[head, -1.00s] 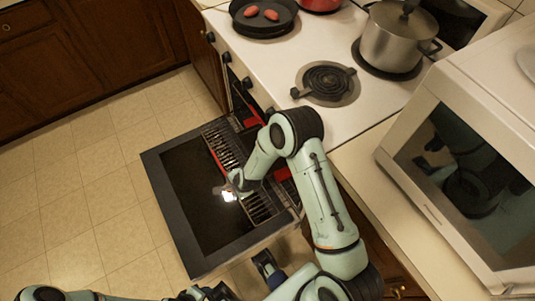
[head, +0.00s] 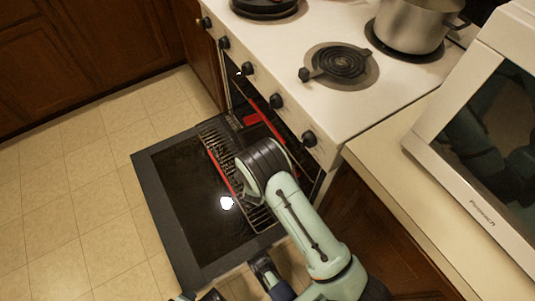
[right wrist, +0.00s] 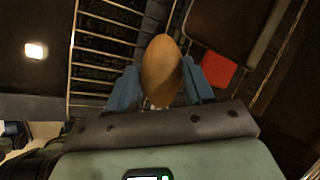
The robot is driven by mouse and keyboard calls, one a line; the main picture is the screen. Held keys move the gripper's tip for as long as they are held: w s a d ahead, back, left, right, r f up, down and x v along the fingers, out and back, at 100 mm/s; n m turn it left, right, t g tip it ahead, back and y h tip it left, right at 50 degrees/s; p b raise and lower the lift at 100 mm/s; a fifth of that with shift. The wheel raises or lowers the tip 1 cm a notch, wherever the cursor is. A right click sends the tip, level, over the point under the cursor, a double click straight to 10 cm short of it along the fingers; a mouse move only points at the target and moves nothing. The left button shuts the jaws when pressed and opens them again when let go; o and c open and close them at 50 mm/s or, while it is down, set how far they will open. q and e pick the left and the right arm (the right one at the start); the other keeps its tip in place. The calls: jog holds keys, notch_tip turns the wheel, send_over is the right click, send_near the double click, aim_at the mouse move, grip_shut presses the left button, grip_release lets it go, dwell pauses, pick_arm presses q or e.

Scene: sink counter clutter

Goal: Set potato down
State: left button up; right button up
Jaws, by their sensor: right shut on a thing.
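The potato (right wrist: 161,72) is a brown-yellow oval in the right wrist view. It sits between the two blue fingers of my right gripper (right wrist: 161,92), which is shut on it. Behind it are the wire bars of an oven rack (right wrist: 104,48). In the head view my right wrist is over the rack (head: 222,150) of the open oven and hides the gripper and potato. I cannot tell whether the potato touches the rack.
The oven door (head: 190,262) is folded down, with a bright light spot on its dark glass. A red patch (head: 252,118) lies farther in the oven. The stove edge with knobs is close by. A pot (head: 412,28), pan (head: 265,10) and microwave (head: 480,150) stand above.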

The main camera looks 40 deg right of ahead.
jog(key=w+d+b, duration=0.1)
jog(key=w+d, duration=0.5)
jog(key=shift+w+d+f, duration=0.1)
jog(key=shift+w+d, duration=0.2)
jog(key=shift+d, duration=0.1)
jog(key=w+d+b, duration=0.1)
jog(key=w+d, duration=0.2)
jog(key=shift+w+d+b, duration=0.25)
jog(key=shift+d+b, duration=0.05)
jog(key=shift+d, duration=0.05)
jog(key=shift+w+d, duration=0.6)
jog(key=shift+d, duration=0.05)
notch_tip(320, 180, down, 3)
jog(key=shift+f+b, duration=0.15)
jog(key=shift+b, duration=0.7)
pick_arm(q)
jog(key=s+a+f+g, duration=0.1)
jog(key=s+a+f, duration=0.1)
jog(key=s+f, duration=0.2)
notch_tip(320, 180, down, 3)
jog(key=shift+s+r+n+g, duration=0.15)
jog(key=shift+s+n+g, duration=0.15)
jog(key=shift+g, duration=0.1)
pick_arm(e)
jog(key=o, duration=1.3)
jog(key=shift+f, duration=0.1)
jog(key=shift+c, duration=0.2)
pick_arm(q)
jog(key=shift+s, duration=0.15)
